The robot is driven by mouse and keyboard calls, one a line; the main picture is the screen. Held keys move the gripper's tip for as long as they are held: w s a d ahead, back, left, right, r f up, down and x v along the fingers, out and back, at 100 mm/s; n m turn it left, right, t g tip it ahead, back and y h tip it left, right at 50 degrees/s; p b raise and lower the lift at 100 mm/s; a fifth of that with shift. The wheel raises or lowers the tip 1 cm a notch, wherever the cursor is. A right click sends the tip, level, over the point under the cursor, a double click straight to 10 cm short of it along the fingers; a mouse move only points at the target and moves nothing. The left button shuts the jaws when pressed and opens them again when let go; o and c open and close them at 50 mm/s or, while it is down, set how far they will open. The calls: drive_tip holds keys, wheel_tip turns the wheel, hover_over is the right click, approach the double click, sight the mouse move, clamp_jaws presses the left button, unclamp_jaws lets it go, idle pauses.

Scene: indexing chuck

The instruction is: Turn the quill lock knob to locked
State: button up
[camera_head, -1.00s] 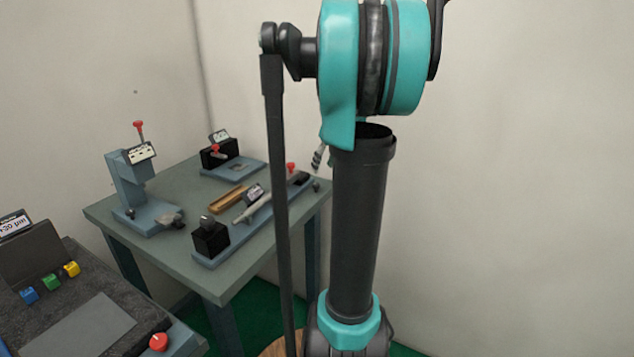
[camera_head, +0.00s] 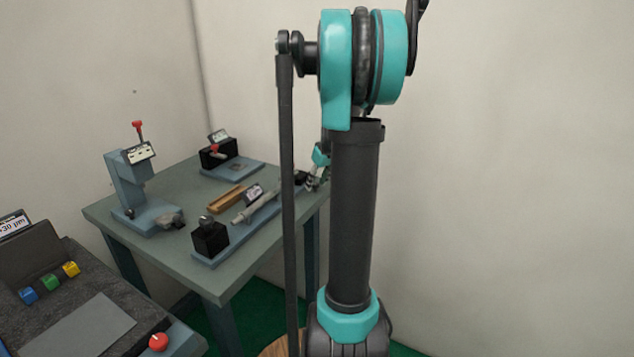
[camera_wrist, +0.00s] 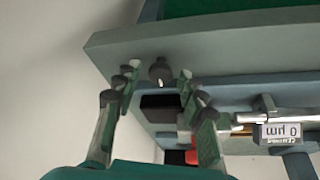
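The dark grey round knob (camera_wrist: 160,71) with a small white mark, which I take to be the quill lock knob, shows in the wrist view in front of a black block (camera_wrist: 160,103). My gripper (camera_wrist: 157,77) is open, with its fingers on either side of the knob and visible gaps to it. Whether the fingertips reach level with the knob is hard to tell. In the head view my gripper (camera_head: 314,180) is at the right end of the long blue-grey fixture (camera_head: 232,252), partly behind my arm. The knob is hidden there.
The fixture's small display (camera_wrist: 282,132) and a red part (camera_wrist: 191,157) show in the wrist view. On the table (camera_head: 240,285) stand a column fixture with a red lever (camera_head: 138,128), a black block fixture (camera_head: 218,156) and a brown tray (camera_head: 226,199). A button console (camera_head: 80,325) stands front left.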

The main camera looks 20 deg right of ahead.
clamp_jaws()
drive_tip(key=shift+a+m, duration=0.1)
drive_tip(key=shift+m, duration=0.2)
drive_tip(key=m+h, duration=0.1)
drive_tip(key=m, duration=0.2)
drive_tip(key=shift+a+m+h, duration=0.15)
drive_tip(key=shift+m+h, duration=0.15)
drive_tip(key=m+h, duration=0.1)
drive_tip(key=m, duration=0.3)
drive_tip(key=shift+w+a+m+h, duration=0.1)
drive_tip(key=shift+a+m+h, duration=0.05)
drive_tip(key=shift+m+h, duration=0.2)
drive_tip(key=m, duration=0.2)
drive_tip(key=m+g+h, duration=0.1)
drive_tip(key=m, duration=0.1)
drive_tip(key=shift+w+a+h, duration=0.1)
drive_tip(key=shift+h, duration=0.15)
drive_tip(key=shift+w+m+g+h, duration=0.15)
drive_tip(key=shift+m+g, duration=0.35)
drive_tip(key=shift+m, duration=0.75)
drive_tip(key=shift+s+m+g+h, duration=0.15)
drive_tip(key=shift+m+g, duration=0.35)
drive_tip(key=shift+m, duration=0.7)
drive_tip(key=shift+w, duration=0.1)
